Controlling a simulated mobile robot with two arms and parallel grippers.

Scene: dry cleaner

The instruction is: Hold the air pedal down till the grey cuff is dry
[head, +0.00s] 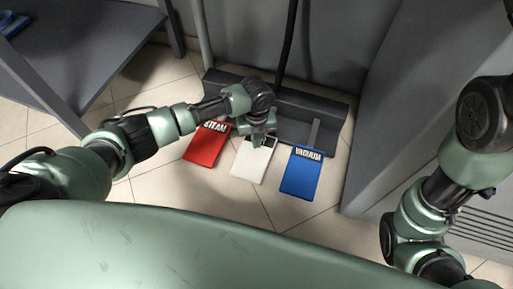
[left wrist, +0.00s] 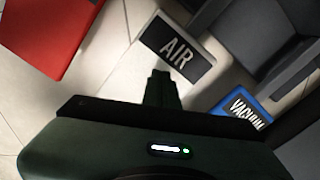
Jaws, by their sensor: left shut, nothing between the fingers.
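The white air pedal (head: 252,163) lies between two other pedals on the floor. Its black AIR label shows in the left wrist view (left wrist: 177,52). My left gripper (head: 261,138) is over the label end of the air pedal, with its fingers shut and empty. In the left wrist view its fingers (left wrist: 161,82) point at the pedal just below the label. I cannot tell whether the fingertips touch the pedal or whether it is pressed down. The grey cuff is not in view. My right arm shows at the right, but its gripper is out of view.
The red steam pedal (head: 206,147) is left of the air pedal and the blue vacuum pedal (head: 301,173) is right of it. A dark grey pedal base (head: 330,107) stands behind them. A grey table (head: 90,45) is at upper left. A grey cabinet (head: 408,100) is at right.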

